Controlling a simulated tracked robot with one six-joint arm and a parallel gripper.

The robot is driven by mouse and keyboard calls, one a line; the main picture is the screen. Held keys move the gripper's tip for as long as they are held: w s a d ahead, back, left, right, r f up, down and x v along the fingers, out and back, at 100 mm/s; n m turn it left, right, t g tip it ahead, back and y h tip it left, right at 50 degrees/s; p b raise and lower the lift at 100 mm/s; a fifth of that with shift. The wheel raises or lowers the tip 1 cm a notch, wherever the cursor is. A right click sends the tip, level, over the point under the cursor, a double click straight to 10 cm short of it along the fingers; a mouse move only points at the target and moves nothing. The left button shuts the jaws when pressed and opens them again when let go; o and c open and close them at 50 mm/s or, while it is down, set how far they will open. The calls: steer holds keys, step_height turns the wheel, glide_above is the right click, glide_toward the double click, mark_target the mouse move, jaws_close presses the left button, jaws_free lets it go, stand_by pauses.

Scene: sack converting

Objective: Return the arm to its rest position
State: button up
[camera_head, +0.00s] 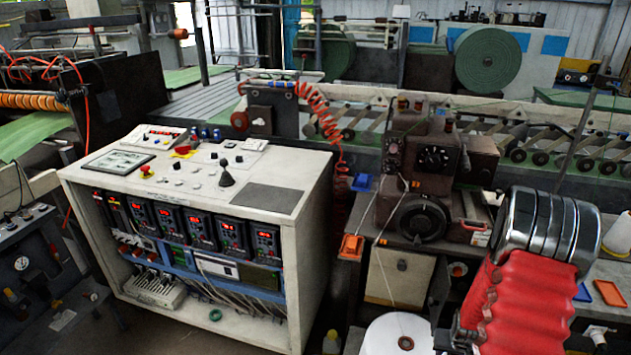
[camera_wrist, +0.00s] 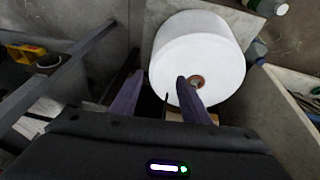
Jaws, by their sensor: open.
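My gripper (camera_wrist: 160,77) shows in the wrist view with its two dark fingers spread apart and nothing held between them. A white roll (camera_wrist: 195,60) with a brown core lies beyond the fingertips, and the right finger overlaps its core in the picture. I cannot tell how far the fingers are from the roll. The same white roll (camera_head: 385,338) shows at the bottom of the head view, cut off by the edge. My arm, with a red sleeve and a chrome part, fills the lower right of the head view. My gripper cannot be made out there.
A white control cabinet (camera_head: 315,225) stands left of centre. A bench with a brown sewing machine (camera_head: 430,155) stands behind the roll. Orange trays (camera_head: 611,292) and a white cone (camera_head: 618,235) are at the right, near my arm. A grey bar (camera_wrist: 60,70) crosses the left of the wrist view.

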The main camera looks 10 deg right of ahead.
steer(key=s+a+r+n+t, duration=0.1)
steer(key=s+a+r, duration=0.2)
steer(key=a+r, duration=0.8)
steer(key=s+a+r+n+y, duration=0.1)
steer(key=s+a+r, duration=0.3)
steer(key=a+r, duration=0.8)
steer(key=s+a+r+n+t+y, duration=0.1)
steer(key=s+a+r+n, duration=0.2)
steer(key=a+r, duration=0.8)
step_height(320, 180, up, 7)
steer(key=shift+s+a+f+t, duration=0.1)
steer(key=shift+s+a+t, duration=0.2)
steer(key=shift+s, duration=0.35)
steer(key=shift+d, duration=0.2)
